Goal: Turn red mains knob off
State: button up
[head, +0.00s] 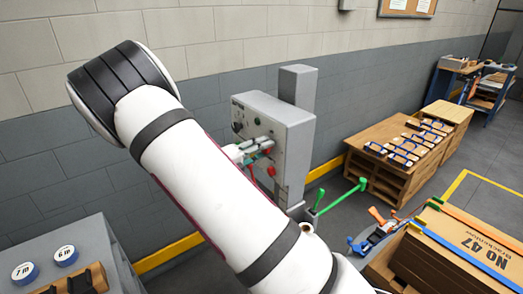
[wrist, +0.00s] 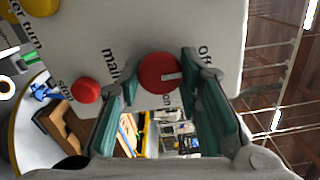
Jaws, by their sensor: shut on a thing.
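The red mains knob (wrist: 157,70) is on the light grey panel face, between my fingertips in the wrist view. Its white mark points to the right in that view, between the printed "off" at upper right and "on" below. My gripper (wrist: 161,77) has its teal fingers on both sides of the knob and is shut on it. In the head view my gripper (head: 256,149) is at the front of the grey control box (head: 297,135), partly hidden by my white arm.
A red stop button (wrist: 85,90) sits left of the knob in the wrist view, close to my left finger. A yellow part is at the top left.

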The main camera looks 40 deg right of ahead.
dwell(0.4)
jog(key=o, duration=1.2)
jog(key=a, duration=1.2)
jog(key=shift+s, duration=0.2)
